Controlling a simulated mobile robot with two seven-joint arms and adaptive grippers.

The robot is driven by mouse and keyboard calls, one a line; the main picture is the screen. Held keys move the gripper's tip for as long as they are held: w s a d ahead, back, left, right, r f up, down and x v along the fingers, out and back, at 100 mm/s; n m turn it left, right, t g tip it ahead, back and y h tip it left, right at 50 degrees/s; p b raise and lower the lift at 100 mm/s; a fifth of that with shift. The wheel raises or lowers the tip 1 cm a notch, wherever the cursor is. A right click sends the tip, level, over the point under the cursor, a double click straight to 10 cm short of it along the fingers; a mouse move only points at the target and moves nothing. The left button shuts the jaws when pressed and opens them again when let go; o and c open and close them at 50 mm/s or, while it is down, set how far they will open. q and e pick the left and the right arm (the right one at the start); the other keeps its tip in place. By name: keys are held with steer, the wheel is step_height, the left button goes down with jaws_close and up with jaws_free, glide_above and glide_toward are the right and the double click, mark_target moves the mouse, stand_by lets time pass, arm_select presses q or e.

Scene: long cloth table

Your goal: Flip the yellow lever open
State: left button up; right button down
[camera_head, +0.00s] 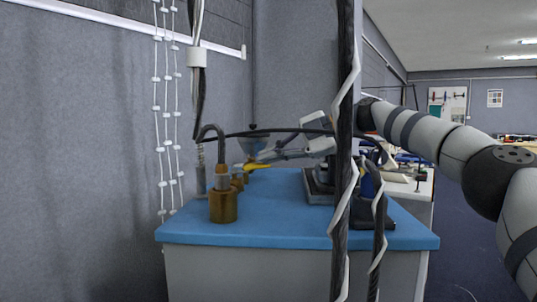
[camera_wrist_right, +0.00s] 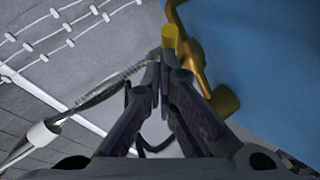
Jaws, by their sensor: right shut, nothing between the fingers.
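The yellow lever (camera_head: 258,166) is small and sits beyond the brass fittings at the left side of the blue-topped table. In the right wrist view a bright yellow end (camera_wrist_right: 169,35), likely the lever's, shows just past my fingertips, beside a brass pipe piece (camera_wrist_right: 190,52). My right gripper (camera_head: 268,154) reaches in from the right, close to the lever in the picture. Its fingers (camera_wrist_right: 166,60) are shut and empty; whether the tips touch the yellow part I cannot tell. My left gripper is not in view.
A brass valve body (camera_head: 223,206) with a curved dark hose stands near the table's (camera_head: 285,222) left front. Dark cables with white wrap (camera_head: 343,150) hang across the middle of the head view. A grey wall (camera_head: 70,150) closes the left side. The table's front middle is clear.

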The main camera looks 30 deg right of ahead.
steer(key=shift+s+a, duration=0.1)
steer(key=shift+s+a+p, duration=0.35)
steer(key=shift+a, duration=0.3)
steer(key=shift+w, duration=0.1)
